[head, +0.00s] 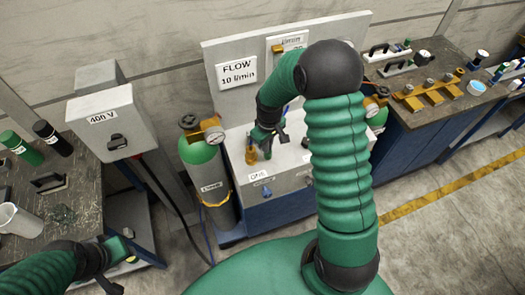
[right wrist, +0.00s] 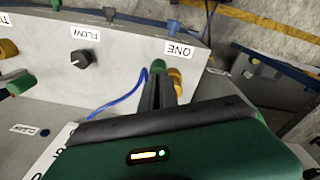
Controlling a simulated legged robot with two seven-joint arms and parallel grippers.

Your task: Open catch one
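Catch one is on top of the grey box near its ONE label (head: 258,175). Its orange part (head: 251,155) shows beside my right gripper (head: 267,142). In the right wrist view, a green tip (right wrist: 158,66) and the orange part (right wrist: 176,82) stand just behind the ONE label (right wrist: 184,50). My right gripper's dark fingers (right wrist: 160,95) reach to the green tip and partly cover it. I cannot tell whether they grip it. My left gripper (head: 118,268) is at the lower left, away from the box, its opening unclear.
A grey gas cylinder (head: 208,185) stands left of the box. A 400 V box (head: 112,118) is further left. The FLOW panel (head: 237,72) rises behind. A blue hose (right wrist: 122,98) lies beside my right fingers. A dark bench (head: 445,65) is at right.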

